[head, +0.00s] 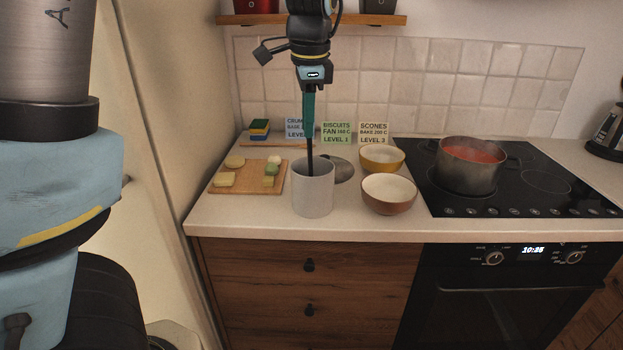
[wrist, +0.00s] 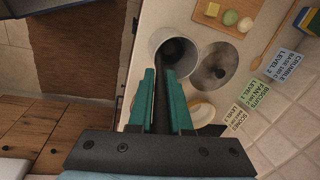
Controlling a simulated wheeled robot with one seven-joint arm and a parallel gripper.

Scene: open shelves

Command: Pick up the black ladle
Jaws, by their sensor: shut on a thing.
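The black ladle (head: 310,158) hangs upright in a light grey cylindrical holder (head: 313,197) on the counter. My gripper (head: 309,122), with teal fingers, is above the holder and shut on the ladle's handle. In the wrist view, the handle (wrist: 162,100) runs between the fingers of my gripper (wrist: 162,76). The ladle's dark lower end lies inside the holder's opening, and the holder's pale rim (wrist: 153,44) shows around it. The ladle's lower end is hidden by the holder wall in the head view.
A round metal lid (head: 342,170) lies right behind the holder. Two bowls (head: 389,194) (head: 382,158) stand to the right, a cutting board (head: 246,185) with food to the left. A pot of red liquid (head: 468,170) is on the hob. Label cards (head: 337,133) and a shelf (head: 380,20) are behind.

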